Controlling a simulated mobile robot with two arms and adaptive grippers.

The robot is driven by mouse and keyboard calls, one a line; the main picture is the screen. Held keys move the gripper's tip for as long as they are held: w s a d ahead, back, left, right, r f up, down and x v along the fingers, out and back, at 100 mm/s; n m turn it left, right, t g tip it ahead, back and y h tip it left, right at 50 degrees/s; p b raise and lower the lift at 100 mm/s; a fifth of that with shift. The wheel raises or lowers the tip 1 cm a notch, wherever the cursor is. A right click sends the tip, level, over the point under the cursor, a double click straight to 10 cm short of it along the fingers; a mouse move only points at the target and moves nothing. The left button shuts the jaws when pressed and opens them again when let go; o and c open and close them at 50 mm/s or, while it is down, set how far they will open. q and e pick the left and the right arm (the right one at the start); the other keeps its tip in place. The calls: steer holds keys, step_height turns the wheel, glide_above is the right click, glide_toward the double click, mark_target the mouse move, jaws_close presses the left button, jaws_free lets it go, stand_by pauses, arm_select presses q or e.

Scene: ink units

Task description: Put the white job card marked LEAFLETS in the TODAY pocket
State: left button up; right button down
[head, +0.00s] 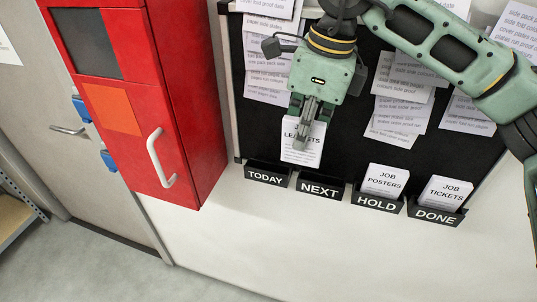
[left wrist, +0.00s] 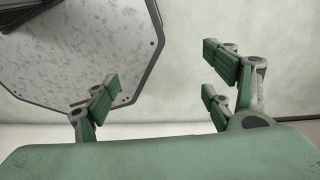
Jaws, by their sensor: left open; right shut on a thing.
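The white LEAFLETS job card (head: 301,152) hangs upright in front of the black board, its top part covered by the fingers. My right gripper (head: 306,135) is shut on this card's upper edge. The card is above and between the TODAY pocket (head: 266,175) and the NEXT pocket (head: 320,187). The TODAY pocket is black with white lettering, at the left end of the pocket row, and no card shows in it. My left gripper (left wrist: 165,95) is open and empty in the left wrist view. It does not show in the head view.
Printed sheets hang on the black board (head: 345,130). A red cabinet (head: 190,90) with a white handle stands left of the pockets.

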steer(key=w+a+f+p, duration=0.1)
steer(key=a+f, duration=0.1)
steer(key=w+a+f+p, duration=0.2)
steer(key=f, duration=0.1)
steer(key=w+a+f+p, duration=0.1)
steer(key=a+f+p, duration=0.1)
steer(key=f, duration=0.1)
steer(key=shift+w+a+f, duration=0.15)
steer(key=shift+w+f, duration=0.05)
arm_select(q)
step_height(320, 180, up, 6)
steer(key=shift+w+a, duration=0.2)
steer(key=shift+w, duration=0.05)
arm_select(e)
steer(key=shift+f, duration=0.1)
steer(key=shift+f, duration=0.15)
steer(key=c, duration=1.8)
jaws_free()
arm_select(q)
steer(key=shift+d+f, duration=0.1)
steer(key=shift+f, duration=0.05)
arm_select(e)
steer(key=shift+o, duration=0.2)
steer(key=shift+r, duration=0.2)
